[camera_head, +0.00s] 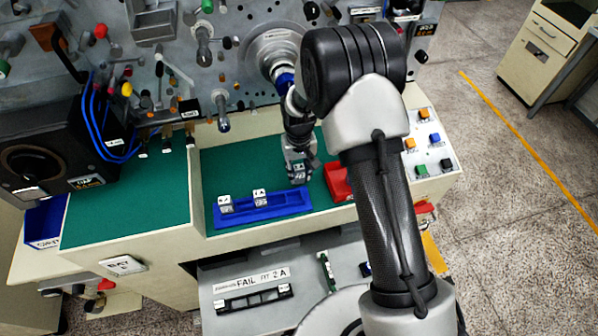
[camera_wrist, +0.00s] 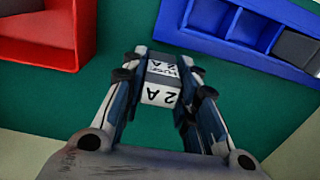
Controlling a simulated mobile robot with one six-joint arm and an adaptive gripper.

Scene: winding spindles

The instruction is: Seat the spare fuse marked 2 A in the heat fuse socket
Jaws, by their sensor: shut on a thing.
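My gripper (camera_head: 299,179) is shut on a fuse with a white label (camera_wrist: 161,95). The label reads 2 A, upside down in the wrist view, and the fuse sits between both fingertips (camera_wrist: 162,88). A black holder (camera_head: 253,300) with pale ends lies on the lower grey panel, below a white label (camera_head: 251,279) that seems to read "FAIL FIT 2 A". I cannot tell whether this holder is the heat fuse socket.
The blue tray (camera_head: 286,211) holds two more labelled fuses (camera_head: 226,203) (camera_head: 260,198). A red bin (camera_head: 337,180) stands right of the gripper and also shows in the wrist view (camera_wrist: 72,48). The green mat (camera_head: 240,165) is bare behind the tray. Knobs and levers project from the back panel.

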